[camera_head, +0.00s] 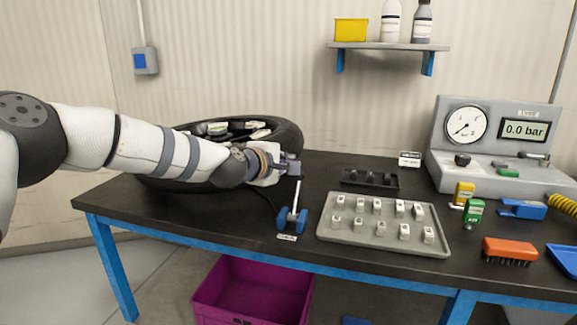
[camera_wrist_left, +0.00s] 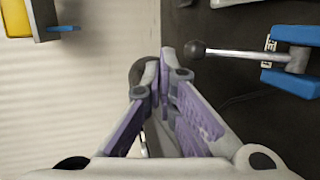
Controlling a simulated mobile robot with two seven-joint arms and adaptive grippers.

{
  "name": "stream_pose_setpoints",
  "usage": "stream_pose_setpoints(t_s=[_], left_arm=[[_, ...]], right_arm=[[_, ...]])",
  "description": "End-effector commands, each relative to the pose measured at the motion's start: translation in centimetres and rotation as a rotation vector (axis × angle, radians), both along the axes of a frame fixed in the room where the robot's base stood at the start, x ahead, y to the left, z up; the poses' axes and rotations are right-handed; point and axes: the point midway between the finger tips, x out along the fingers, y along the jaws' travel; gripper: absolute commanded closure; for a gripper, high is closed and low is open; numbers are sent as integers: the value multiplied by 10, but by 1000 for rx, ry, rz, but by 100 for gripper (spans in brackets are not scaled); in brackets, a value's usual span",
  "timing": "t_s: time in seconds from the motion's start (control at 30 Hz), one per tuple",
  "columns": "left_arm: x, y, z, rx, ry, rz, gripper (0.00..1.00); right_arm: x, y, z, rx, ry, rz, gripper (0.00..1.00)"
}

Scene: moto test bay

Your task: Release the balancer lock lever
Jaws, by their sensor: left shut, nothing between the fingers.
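The balancer lock lever (camera_head: 297,195) is a thin metal rod rising nearly upright from a blue bracket (camera_head: 284,221) at the table's front edge. In the left wrist view the lever rod (camera_wrist_left: 245,54) runs from the blue bracket (camera_wrist_left: 292,83) to a dark ball knob (camera_wrist_left: 196,49). My left gripper (camera_head: 292,169) is at the lever's top end and hides the knob in the head view. In the left wrist view my left gripper (camera_wrist_left: 167,62) is shut and empty, with its fingertips just beside the knob. I cannot tell whether they touch it. My right gripper is not in view.
A tyre (camera_head: 285,135) lies behind my left arm. A grey tray (camera_head: 330,232) of small weights is right of the lever, with a black tray (camera_head: 350,178) behind it. A gauge unit (camera_head: 450,172), an orange brush (camera_head: 510,247) and small blocks stand farther right. A purple crate (camera_head: 250,297) is below.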

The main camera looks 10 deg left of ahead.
Motion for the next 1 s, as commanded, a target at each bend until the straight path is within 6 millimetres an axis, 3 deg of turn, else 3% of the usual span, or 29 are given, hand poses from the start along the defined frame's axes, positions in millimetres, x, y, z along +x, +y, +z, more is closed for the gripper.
stream_pose_setpoints(t_s=[0.03,0.3,0.5,0.8,0.87,0.9,0.97,1.0], left_arm=[[-9,4,25,-2,-18,0,100],[-45,16,65,-3,-13,2,100],[-56,20,73,-1,-5,1,100],[-56,20,71,-1,-1,1,100],[-57,19,65,8,7,-3,100],[-60,16,53,27,24,-13,100],[-70,8,19,81,72,-40,100],[-81,1,-13,131,117,-68,100]], right_arm=[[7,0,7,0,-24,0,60],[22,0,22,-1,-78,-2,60],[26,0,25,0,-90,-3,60],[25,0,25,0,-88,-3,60],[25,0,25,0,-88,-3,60],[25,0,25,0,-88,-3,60],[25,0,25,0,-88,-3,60],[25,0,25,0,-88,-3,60]])
